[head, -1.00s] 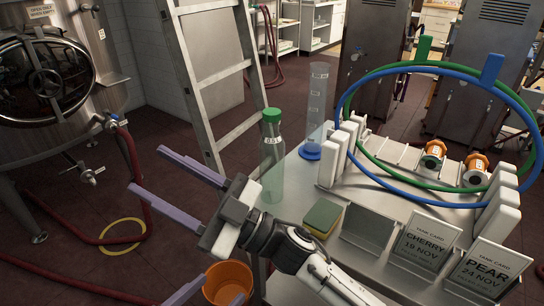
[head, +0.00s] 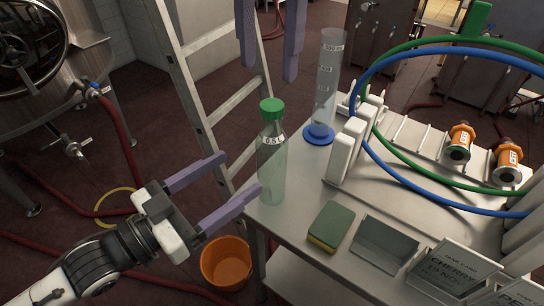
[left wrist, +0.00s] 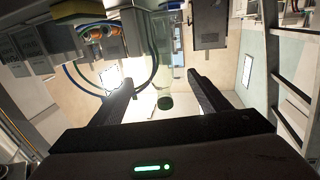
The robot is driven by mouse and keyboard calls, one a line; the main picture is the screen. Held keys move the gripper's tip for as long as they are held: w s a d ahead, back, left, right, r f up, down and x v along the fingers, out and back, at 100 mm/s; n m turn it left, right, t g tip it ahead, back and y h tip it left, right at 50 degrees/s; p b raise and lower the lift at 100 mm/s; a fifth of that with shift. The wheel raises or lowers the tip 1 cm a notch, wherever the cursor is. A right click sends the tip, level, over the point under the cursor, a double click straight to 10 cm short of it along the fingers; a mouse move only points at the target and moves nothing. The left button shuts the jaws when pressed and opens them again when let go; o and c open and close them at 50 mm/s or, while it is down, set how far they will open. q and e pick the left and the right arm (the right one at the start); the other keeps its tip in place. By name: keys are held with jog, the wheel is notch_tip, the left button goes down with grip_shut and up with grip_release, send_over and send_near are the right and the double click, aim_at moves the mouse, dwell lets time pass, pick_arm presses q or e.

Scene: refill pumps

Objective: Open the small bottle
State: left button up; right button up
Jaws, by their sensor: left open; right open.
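The small clear bottle (head: 272,165) with a green cap (head: 272,109) and a "0.5 L" label stands upright at the left corner of the steel table (head: 290,225). My left gripper (head: 242,173) is open and empty, just left of the bottle's lower body, with its fingers pointing at it. My right gripper (head: 270,70) is open, its two fingers pointing down from the top edge, above the green cap in the picture.
A measuring cylinder (head: 328,75) on a blue base stands behind the bottle. A green and yellow sponge (head: 331,226) and a metal holder (head: 384,243) lie to the right. An orange bucket (head: 226,262) is on the floor. A ladder (head: 210,80) stands behind.

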aim_at(260, 158)
jog(key=shift+w+d+r, duration=0.15)
jog(key=shift+d+r, duration=0.15)
jog(key=shift+r, duration=0.05)
pick_arm(q)
jog(key=x, duration=1)
jog(key=shift+d, duration=0.15)
grip_shut()
